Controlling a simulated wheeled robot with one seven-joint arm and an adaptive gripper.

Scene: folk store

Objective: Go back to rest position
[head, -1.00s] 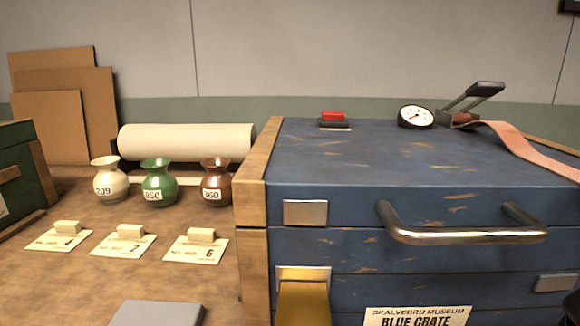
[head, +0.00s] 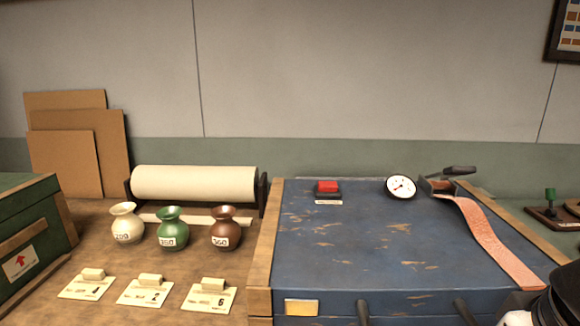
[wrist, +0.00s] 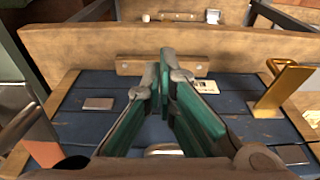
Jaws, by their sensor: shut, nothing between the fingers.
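My gripper (wrist: 164,72) shows in the wrist view with its two green fingers together at the tips and nothing between them. It is over the blue crate (wrist: 70,125), whose blue boards lie behind and beside the fingers. In the head view, the blue crate (head: 370,250) fills the lower right. A dark and white part at the lower right edge looks like my arm. The gripper fingers are hidden in the head view.
The crate top carries a red button (head: 327,187), a round gauge (head: 400,187) and a pink strap (head: 490,245) from a lever buckle (head: 440,185). Three vases stand left, the green one (head: 172,230) in the middle, behind numbered cards (head: 145,291). A green crate (head: 30,235) stands far left.

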